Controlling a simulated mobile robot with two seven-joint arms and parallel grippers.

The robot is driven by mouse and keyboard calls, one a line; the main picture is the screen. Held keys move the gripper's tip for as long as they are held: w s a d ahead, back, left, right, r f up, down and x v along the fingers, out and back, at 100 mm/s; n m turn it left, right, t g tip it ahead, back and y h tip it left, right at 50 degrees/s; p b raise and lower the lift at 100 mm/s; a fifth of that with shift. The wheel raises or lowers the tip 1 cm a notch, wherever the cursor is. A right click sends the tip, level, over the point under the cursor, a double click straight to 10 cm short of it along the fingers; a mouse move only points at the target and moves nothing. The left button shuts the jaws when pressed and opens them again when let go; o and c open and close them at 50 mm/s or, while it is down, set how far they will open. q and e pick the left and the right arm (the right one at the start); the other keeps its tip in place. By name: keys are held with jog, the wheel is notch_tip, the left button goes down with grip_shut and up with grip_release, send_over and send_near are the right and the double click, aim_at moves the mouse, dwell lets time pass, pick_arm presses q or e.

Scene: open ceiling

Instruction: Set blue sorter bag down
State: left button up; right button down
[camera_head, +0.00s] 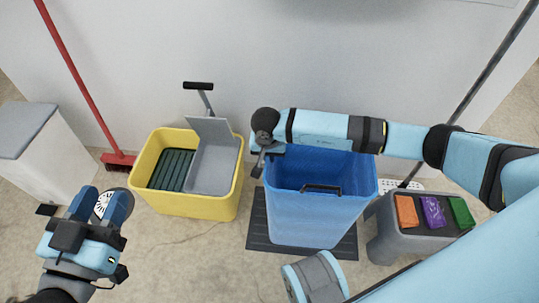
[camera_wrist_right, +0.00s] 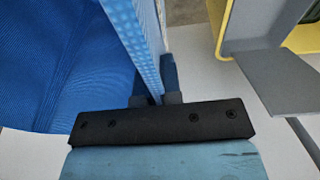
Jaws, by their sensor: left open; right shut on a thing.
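The blue sorter bag (camera_head: 318,213) is an open-topped blue bin-shaped bag with a dark handle on its front. It stands upright over a dark mat (camera_head: 257,236) in the head view; whether its base touches the mat I cannot tell. My right gripper (camera_head: 262,165) is at the bag's left rim. In the right wrist view the right gripper (camera_wrist_right: 154,98) is shut on the bag's wall (camera_wrist_right: 138,40), with the bag's inside to the left. My left gripper (camera_head: 101,207) is open and empty at the lower left, away from the bag.
A yellow mop bucket (camera_head: 190,207) with a grey wringer stands left of the bag. A grey stool (camera_head: 400,240) with orange, purple and green items stands at right. A red broom (camera_head: 118,160) leans on the wall (camera_head: 340,60) behind. A grey-topped cabinet (camera_head: 45,165) is far left.

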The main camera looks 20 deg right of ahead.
jog(key=shift+f, duration=0.2)
pick_arm(q)
jog(key=shift+s+f, duration=0.1)
jog(key=shift+f, duration=0.1)
pick_arm(e)
jog(key=c, duration=1.3)
grip_release()
jog(key=shift+r, duration=0.1)
